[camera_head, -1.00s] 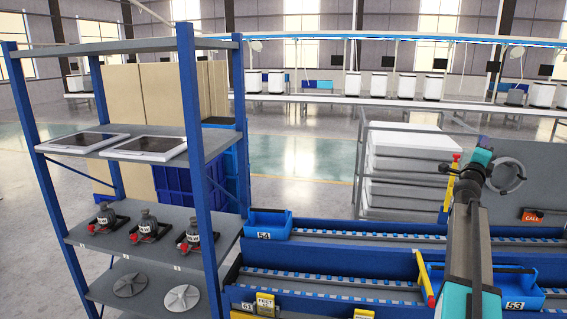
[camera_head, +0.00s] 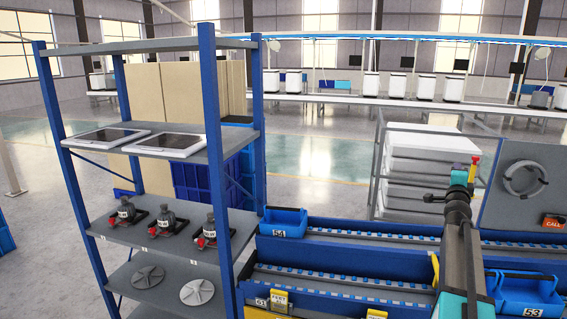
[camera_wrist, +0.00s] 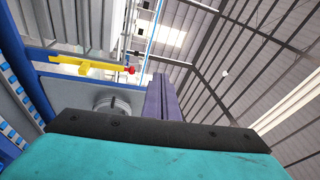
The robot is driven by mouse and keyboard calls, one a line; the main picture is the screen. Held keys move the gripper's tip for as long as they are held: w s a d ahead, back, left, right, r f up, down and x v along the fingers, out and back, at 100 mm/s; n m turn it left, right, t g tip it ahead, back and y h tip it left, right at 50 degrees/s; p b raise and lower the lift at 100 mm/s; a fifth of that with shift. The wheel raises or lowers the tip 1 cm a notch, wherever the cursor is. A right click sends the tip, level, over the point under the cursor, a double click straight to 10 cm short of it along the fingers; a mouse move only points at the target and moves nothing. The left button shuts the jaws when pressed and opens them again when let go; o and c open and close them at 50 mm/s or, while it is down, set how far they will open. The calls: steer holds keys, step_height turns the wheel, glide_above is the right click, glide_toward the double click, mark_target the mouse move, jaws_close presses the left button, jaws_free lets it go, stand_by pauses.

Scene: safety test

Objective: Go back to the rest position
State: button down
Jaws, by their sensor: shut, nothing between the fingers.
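My gripper shows in the wrist view as two purple fingers (camera_wrist: 158,97) pressed together, with nothing between them. They point up and away from a black and teal wrist part. In the head view, my arm rises at the right side over the blue racks, and a small purple piece at its top end looks like the gripper (camera_head: 461,167). The fingers are small there and partly hidden by the arm. The gripper appears clear of the shelf and the bins.
A blue-post shelf (camera_head: 217,130) with tablets, several dark devices and discs stands left. Blue bins 54 (camera_head: 283,222) and 53 (camera_head: 528,292) sit on the racks (camera_head: 345,253). A yellow post with a red top (camera_head: 474,168) and a grey panel (camera_head: 512,205) are near my arm.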

steer(key=w+a+f+n+g+y, duration=0.15)
steer(key=a+f+n+y, duration=0.3)
steer(key=a+f, duration=0.6)
steer(key=w+a+f+n+g+y, duration=0.1)
steer(key=w+a+f+n+y, duration=0.3)
steer(key=a+f, duration=0.65)
steer(key=s+a+f+n+g+y, duration=0.25)
steer(key=s+a+f+n, duration=0.2)
steer(key=a+f, duration=0.55)
steer(key=s+a+f+n+g+y, duration=0.1)
steer(key=s+a+f+n+g, duration=0.3)
steer(key=a+f, duration=0.55)
steer(key=s+a+f+n+g, duration=0.25)
steer(key=s+a+f, duration=0.2)
steer(key=s, duration=0.35)
steer(key=s+a+f+n+g, duration=0.25)
steer(key=s+f, duration=0.35)
steer(key=s, duration=0.3)
steer(key=s+a+f+n+g, duration=0.25)
steer(key=s+a+f, duration=0.2)
steer(key=s, duration=0.35)
steer(key=s+f+g+b, duration=0.6)
steer(key=s+f+b, duration=0.5)
steer(key=s+f, duration=1.5)
step_height(320, 180, down, 4)
steer(key=shift+d+r+m+h, duration=0.2)
steer(key=shift+d+m+h, duration=0.15)
steer(key=shift+h, duration=0.05)
